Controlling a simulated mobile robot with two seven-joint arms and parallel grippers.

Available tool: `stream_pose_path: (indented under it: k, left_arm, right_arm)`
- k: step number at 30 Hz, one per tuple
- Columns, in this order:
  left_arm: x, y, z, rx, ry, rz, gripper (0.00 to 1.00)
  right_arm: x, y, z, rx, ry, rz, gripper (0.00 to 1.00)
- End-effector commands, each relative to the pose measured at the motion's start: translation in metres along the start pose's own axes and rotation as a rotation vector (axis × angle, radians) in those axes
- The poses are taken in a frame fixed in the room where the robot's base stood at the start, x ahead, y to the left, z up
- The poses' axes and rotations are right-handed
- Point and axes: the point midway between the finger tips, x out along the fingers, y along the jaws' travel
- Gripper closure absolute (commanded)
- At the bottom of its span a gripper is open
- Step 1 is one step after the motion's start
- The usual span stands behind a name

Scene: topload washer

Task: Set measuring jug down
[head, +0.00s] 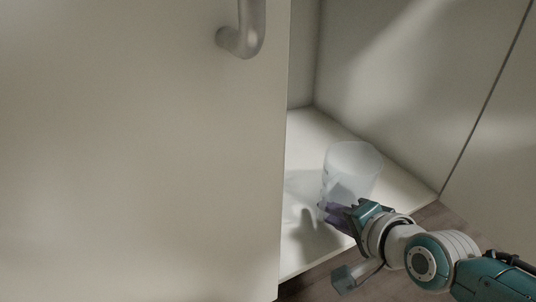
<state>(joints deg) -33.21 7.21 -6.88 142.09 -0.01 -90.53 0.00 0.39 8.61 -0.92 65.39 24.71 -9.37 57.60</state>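The measuring jug (353,165) is a translucent, whitish, upright vessel inside the cabinet, over its pale floor panel (305,130). I cannot tell whether its base touches the panel. My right gripper (336,212) reaches in from the lower right, with its dark purple fingers at the lower front of the jug. The fingers overlap the jug in the picture, and I cannot make out whether they are closed on it. The lower front of the jug is partly hidden by the gripper. My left gripper is not in view.
A large pale cabinet door (140,150) with a curved metal handle (247,32) fills the left and hides part of the interior. The cabinet's side wall (410,90) rises behind the jug. Wooden floor (450,222) shows at the lower right. Bare panel lies left of the jug.

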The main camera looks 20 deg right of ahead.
Motion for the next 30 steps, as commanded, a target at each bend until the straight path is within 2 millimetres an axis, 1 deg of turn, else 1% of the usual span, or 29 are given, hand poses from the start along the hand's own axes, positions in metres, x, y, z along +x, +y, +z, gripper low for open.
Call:
stream_pose_path:
  k: [1, 5, 14, 15, 17, 20, 24, 27, 30]
  left_arm:
    - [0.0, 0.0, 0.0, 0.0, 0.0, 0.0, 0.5]
    - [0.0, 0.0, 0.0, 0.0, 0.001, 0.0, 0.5]
    - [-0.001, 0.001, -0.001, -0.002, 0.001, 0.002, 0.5]
    - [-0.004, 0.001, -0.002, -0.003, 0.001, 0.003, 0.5]
    - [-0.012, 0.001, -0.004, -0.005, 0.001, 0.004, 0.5]
    - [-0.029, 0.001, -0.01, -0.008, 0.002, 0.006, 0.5]
    - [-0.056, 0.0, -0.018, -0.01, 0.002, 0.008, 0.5]
    - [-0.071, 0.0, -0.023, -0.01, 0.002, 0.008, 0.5]
    - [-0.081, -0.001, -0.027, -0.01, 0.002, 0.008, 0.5]
  right_arm:
    - [0.0, 0.0, 0.0, 0.0, 0.0, 0.0, 0.71]
    - [0.0, 0.0, 0.0, 0.001, 0.0, 0.0, 0.56]
    - [-0.001, -0.002, -0.001, 0.002, 0.001, -0.001, 0.55]
    - [-0.005, -0.003, -0.001, 0.002, 0.001, 0.0, 0.55]
    - [-0.013, -0.004, -0.002, 0.001, 0.0, 0.003, 0.55]
    - [-0.032, -0.007, -0.003, -0.001, 0.0, 0.003, 0.55]
    - [-0.065, -0.008, -0.003, -0.001, -0.001, 0.005, 0.55]
    - [-0.087, -0.007, -0.002, 0.0, 0.0, 0.004, 0.55]
    - [-0.104, -0.006, -0.002, -0.001, 0.0, 0.003, 0.55]
